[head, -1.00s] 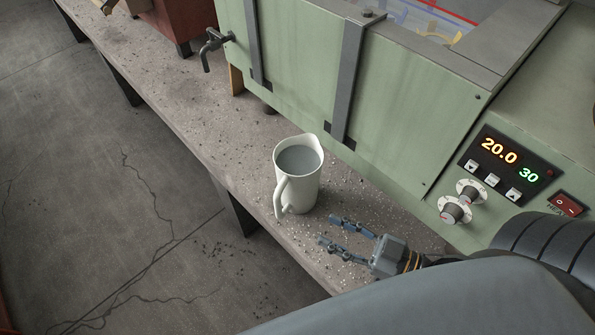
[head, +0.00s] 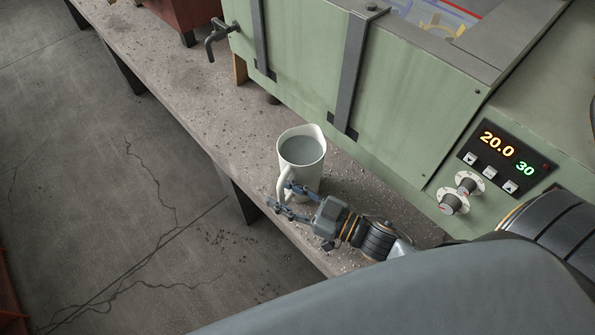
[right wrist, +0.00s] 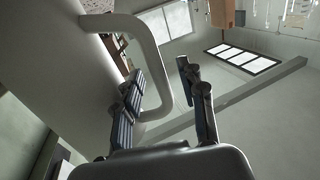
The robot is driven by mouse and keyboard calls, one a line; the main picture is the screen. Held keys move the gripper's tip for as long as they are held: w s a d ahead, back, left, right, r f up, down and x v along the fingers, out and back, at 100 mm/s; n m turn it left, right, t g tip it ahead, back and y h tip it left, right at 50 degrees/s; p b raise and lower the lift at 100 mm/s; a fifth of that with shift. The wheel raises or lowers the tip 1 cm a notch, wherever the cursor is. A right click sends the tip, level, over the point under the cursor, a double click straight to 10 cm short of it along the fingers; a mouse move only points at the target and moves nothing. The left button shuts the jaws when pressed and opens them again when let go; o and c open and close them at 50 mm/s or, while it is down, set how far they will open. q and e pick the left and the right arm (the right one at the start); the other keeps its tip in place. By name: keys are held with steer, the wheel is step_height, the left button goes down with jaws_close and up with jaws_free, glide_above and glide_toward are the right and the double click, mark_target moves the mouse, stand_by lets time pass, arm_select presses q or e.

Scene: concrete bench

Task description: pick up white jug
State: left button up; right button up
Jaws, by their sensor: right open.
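The white jug (head: 310,172) stands upright on the concrete bench, with grey inside its open top. Its handle (head: 283,178) faces left and toward the front edge. My right gripper (head: 281,199) is open at the handle's lower part, its fingers pointing left. In the right wrist view the jug's wall (right wrist: 60,75) fills the left side, and the handle (right wrist: 152,55) curves down toward the open fingers (right wrist: 160,85). The lower handle end is partly hidden behind a finger; I cannot tell whether they touch. My left gripper is not in view.
A green machine (head: 395,125) with a lit display and knobs stands behind the jug. A tap (head: 220,38) sticks out from its left end. The bench's (head: 185,98) front edge runs close by the jug, with the floor below. The bench left of the jug is clear.

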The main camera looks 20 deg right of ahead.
steer(key=shift+w+a, duration=0.35)
steer(key=shift+w, duration=0.05)
jaws_close()
steer(key=shift+r, duration=0.15)
